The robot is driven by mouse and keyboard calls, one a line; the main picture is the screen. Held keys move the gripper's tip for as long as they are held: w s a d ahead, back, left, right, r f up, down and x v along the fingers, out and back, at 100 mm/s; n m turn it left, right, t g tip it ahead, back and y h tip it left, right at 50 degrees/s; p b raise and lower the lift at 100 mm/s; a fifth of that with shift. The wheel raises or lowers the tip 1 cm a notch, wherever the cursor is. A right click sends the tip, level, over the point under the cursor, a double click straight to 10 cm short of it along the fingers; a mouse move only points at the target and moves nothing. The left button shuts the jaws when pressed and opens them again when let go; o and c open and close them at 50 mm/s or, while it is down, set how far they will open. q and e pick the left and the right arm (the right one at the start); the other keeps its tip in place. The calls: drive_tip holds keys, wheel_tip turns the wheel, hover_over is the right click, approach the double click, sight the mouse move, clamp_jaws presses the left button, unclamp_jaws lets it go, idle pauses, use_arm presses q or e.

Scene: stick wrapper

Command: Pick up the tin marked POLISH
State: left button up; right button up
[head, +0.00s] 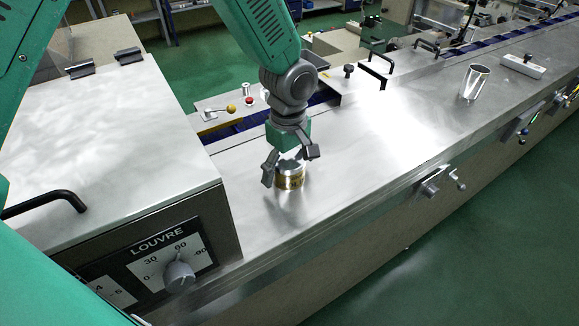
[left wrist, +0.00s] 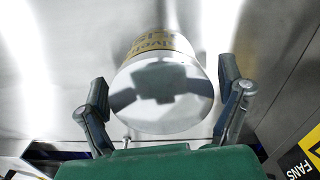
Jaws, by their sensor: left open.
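A short round tin (head: 290,177) with a gold label band and a shiny metal lid stands upright on the steel counter (head: 350,165). My left gripper (head: 289,168) is open just above it, with its fingers apart on either side of the tin's upper part. In the left wrist view the tin (left wrist: 163,85) lies between the two open fingers (left wrist: 165,105), with gaps at both sides. Some lettering shows on its gold band, but I cannot read the word for certain. My right gripper is not in view.
A metal cup (head: 474,83) and a white block (head: 524,66) stand farther right on the counter. A steel box marked LOUVRE (head: 160,245) with a dial is close on the left. The counter around the tin is clear.

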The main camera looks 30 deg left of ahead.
use_arm(q)
drive_tip(key=c, duration=1.5)
drive_tip(key=shift+o, duration=0.2)
drive_tip(key=shift+r, duration=0.1)
